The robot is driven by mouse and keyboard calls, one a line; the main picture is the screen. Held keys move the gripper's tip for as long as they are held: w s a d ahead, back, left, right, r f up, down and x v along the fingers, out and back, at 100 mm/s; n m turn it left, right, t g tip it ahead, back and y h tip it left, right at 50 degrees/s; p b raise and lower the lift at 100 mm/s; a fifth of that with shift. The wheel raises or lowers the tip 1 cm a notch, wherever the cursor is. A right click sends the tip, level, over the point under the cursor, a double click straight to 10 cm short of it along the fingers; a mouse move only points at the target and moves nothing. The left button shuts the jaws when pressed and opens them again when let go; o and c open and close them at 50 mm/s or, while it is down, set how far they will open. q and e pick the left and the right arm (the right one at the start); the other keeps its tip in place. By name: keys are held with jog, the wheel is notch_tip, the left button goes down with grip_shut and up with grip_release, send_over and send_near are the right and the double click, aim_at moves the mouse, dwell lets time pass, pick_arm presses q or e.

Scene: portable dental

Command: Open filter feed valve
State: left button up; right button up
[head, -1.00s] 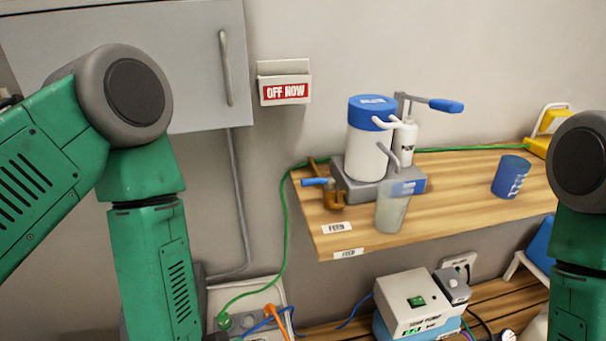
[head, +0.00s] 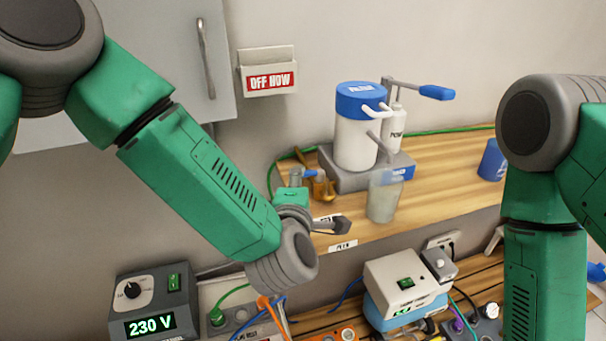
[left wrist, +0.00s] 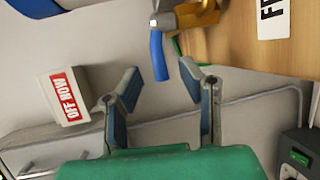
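The feed valve is a brass fitting (head: 324,190) with a blue lever (head: 310,173), at the left end of the wooden shelf. In the left wrist view the brass body (left wrist: 198,14) is at the top and the blue lever (left wrist: 158,55) points down between my fingers. My left gripper (head: 325,200) is at the shelf's left end beside the valve. The left wrist view shows this gripper (left wrist: 160,74) open, its fingers on either side of the lever's end, with no clear contact. It partly hides the valve in the head view. My right gripper is out of view.
The filter unit (head: 356,145) has a blue lid and a pump handle (head: 436,92). A translucent cup (head: 383,200) stands close right of the valve. A blue cup (head: 491,160) is farther right. Below are a 230 V box (head: 150,305) and a white power unit (head: 405,282).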

aim_at(306, 176)
pick_arm(q)
jog(key=w, duration=0.2)
jog(key=shift+w+a+f, duration=0.25)
jog(key=shift+w+a, duration=0.1)
jog(key=shift+w, duration=0.05)
jog(key=shift+w+f, duration=0.15)
jog(key=shift+w, duration=0.45)
jog(key=shift+w+d, duration=0.1)
jog(key=shift+d, duration=0.7)
jog(key=shift+c, duration=0.8)
grip_shut()
jog(key=shift+a+f, duration=0.1)
jog(key=shift+a, duration=0.3)
jog(key=shift+w+a+f+h, duration=0.1)
jog(key=shift+h, duration=0.2)
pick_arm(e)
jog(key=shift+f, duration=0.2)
